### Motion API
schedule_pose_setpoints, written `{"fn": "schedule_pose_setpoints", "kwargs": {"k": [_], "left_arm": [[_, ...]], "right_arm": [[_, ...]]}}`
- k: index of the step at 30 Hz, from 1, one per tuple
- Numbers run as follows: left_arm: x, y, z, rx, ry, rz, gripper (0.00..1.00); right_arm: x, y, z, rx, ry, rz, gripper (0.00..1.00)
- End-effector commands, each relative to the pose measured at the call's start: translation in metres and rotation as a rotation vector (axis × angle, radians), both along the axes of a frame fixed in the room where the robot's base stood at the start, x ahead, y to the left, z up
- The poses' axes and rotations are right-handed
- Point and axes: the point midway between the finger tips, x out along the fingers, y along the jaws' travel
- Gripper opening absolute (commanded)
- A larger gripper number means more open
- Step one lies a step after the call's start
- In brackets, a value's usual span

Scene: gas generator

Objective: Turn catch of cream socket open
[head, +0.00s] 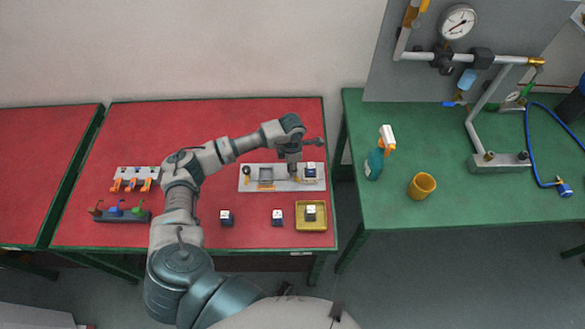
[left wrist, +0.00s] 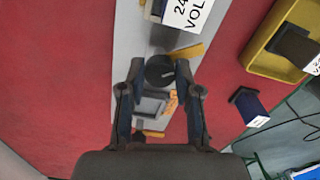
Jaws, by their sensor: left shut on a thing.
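A pale grey panel (head: 282,186) lies on the red table; it also shows in the left wrist view (left wrist: 128,42). A light grey square socket frame (head: 266,173) sits mid-panel, with orange-yellow parts beside it. It appears below the fingertips in the left wrist view (left wrist: 150,107). My left gripper (head: 293,174) points down at the panel, between that frame and a labelled block (head: 310,170). In the left wrist view its fingers (left wrist: 160,66) are shut on a dark round knob (left wrist: 159,73). A yellow lever (left wrist: 187,52) lies right beside the knob. My right gripper is out of view.
A yellow tray (head: 325,228) holds a labelled block, and two loose blocks (head: 227,217) (head: 278,217) stand nearby. Racks with orange (head: 136,172) and coloured (head: 120,216) parts are at left. A green table (head: 440,200) with a spray bottle (head: 376,163) is at right.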

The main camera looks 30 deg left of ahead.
Motion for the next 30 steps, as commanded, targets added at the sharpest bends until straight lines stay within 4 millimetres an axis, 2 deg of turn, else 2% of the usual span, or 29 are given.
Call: {"fn": "schedule_pose_setpoints", "kwargs": {"k": [6, 15, 21, 30], "left_arm": [[0.001, 0.002, -0.002, 0.003, -0.004, -0.199, 0.00], [0.001, 0.002, -0.001, 0.003, -0.004, -0.438, 0.00], [0.001, 0.002, 0.000, 0.002, -0.004, -0.545, 0.00], [0.002, 0.002, 0.001, 0.003, -0.006, -0.617, 0.00]], "right_arm": [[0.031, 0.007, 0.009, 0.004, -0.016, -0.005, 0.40], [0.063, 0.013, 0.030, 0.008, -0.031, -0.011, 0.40], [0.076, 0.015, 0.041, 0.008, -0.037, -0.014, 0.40], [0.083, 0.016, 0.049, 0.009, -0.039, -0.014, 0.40]]}}
